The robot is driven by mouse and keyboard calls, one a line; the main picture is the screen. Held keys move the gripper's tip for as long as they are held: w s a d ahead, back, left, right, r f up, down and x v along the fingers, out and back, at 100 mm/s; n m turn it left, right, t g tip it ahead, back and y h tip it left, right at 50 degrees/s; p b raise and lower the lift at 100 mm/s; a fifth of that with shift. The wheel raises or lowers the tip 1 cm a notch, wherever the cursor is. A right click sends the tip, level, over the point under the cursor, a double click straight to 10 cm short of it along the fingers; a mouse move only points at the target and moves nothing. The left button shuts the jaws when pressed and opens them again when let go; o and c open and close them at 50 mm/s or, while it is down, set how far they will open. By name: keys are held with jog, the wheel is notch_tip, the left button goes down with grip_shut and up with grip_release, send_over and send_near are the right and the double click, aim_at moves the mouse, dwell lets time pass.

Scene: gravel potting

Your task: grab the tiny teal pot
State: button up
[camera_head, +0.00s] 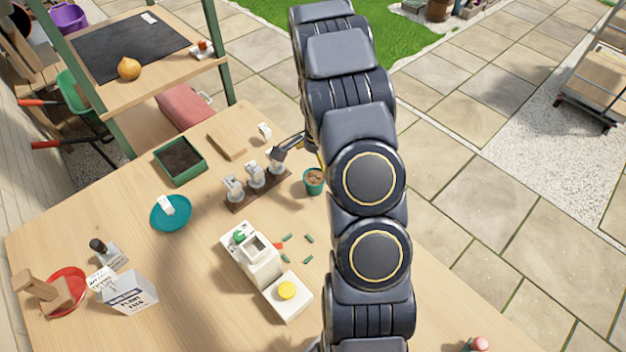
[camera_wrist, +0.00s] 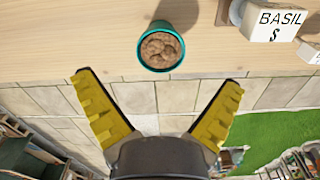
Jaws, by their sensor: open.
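The tiny teal pot (camera_head: 314,181) stands upright on the wooden table near its right edge, filled with brown gravel-like material. It also shows at the top middle of the wrist view (camera_wrist: 161,47). My gripper (camera_wrist: 158,95) is open and empty, its two yellow fingers spread wide. In the wrist view the pot lies beyond the fingertips, roughly centred between them, and nothing touches it. In the head view my arm stands to the right of the pot and mostly hides the gripper.
A wooden rack (camera_head: 257,187) with several white-labelled items stands just left of the pot. A block marked BASIL (camera_wrist: 272,22) shows in the wrist view. A white machine with a yellow button (camera_head: 286,291), small green pieces (camera_head: 308,259) and a teal plate (camera_head: 171,214) are also on the table.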

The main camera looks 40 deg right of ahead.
aim_at(315, 177)
notch_tip(315, 177, down, 8)
jog(key=shift+r, duration=0.1)
jog(key=c, duration=1.1)
